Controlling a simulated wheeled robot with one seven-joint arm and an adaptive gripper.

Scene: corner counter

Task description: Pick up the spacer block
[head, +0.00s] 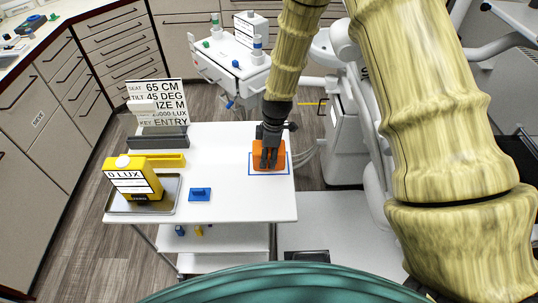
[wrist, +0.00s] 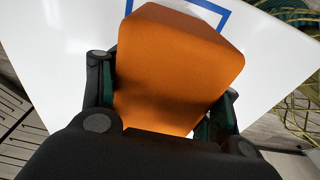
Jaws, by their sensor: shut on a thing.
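The spacer block is an orange block (head: 277,161) at the right of the white table in the head view, over a blue outlined square. My gripper (head: 268,157) points down at it, with its fingers on the block. In the wrist view the orange block (wrist: 172,75) fills the middle, with dark fingers of my gripper (wrist: 160,110) on its left and right sides. The gripper is shut on it. I cannot tell whether the block touches the table; its lower part is partly hidden.
The white table (head: 230,205) also holds a yellow lux meter (head: 128,181) on a metal tray (head: 170,203), a small blue block (head: 200,195), a yellow bar (head: 170,160) and a sign board (head: 157,103) in a dark holder. The table's front middle is clear. A white cart (head: 230,68) stands behind.

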